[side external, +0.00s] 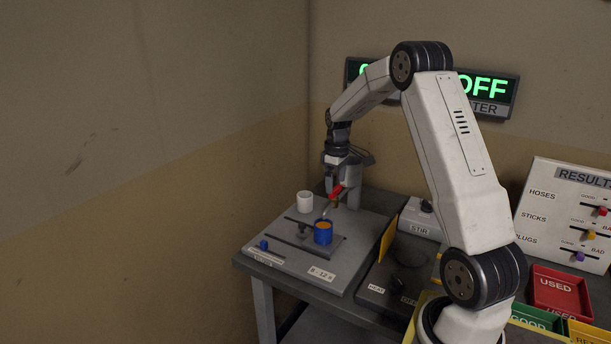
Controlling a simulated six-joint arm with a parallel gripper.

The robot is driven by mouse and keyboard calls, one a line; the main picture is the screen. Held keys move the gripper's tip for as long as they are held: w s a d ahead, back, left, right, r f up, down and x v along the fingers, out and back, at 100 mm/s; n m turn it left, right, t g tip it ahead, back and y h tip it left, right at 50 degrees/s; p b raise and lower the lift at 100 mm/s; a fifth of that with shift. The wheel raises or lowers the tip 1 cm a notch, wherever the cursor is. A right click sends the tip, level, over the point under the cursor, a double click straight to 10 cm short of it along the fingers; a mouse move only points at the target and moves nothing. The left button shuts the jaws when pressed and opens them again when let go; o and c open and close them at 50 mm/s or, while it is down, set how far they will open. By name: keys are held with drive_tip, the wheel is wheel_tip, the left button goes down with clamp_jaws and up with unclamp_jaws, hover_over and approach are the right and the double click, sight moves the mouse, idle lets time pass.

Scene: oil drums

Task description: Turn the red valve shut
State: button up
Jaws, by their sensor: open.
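The red valve (336,192) is a small red handle on a brass-coloured tap at the back of the grey bench. My gripper (335,180) points down right at the valve, its fingers dark and close above or around the handle. It is open. I cannot tell whether the fingers touch the handle. A blue cup (323,232) with orange-brown contents stands below the tap, in front of it. The arm end partly hides the valve's surroundings.
A white cup (305,202) stands left of the tap. A small blue knob (264,245) is at the bench's front left. A yellow panel (388,238) stands right of the blue cup, beside a dark heater plate and a STIR box (420,218). A results board (570,215) and coloured trays are at right.

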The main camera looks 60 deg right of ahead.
drive_tip(key=shift+f, duration=1)
drive_tip(key=c, duration=1)
drive_tip(key=shift+o, duration=0.2)
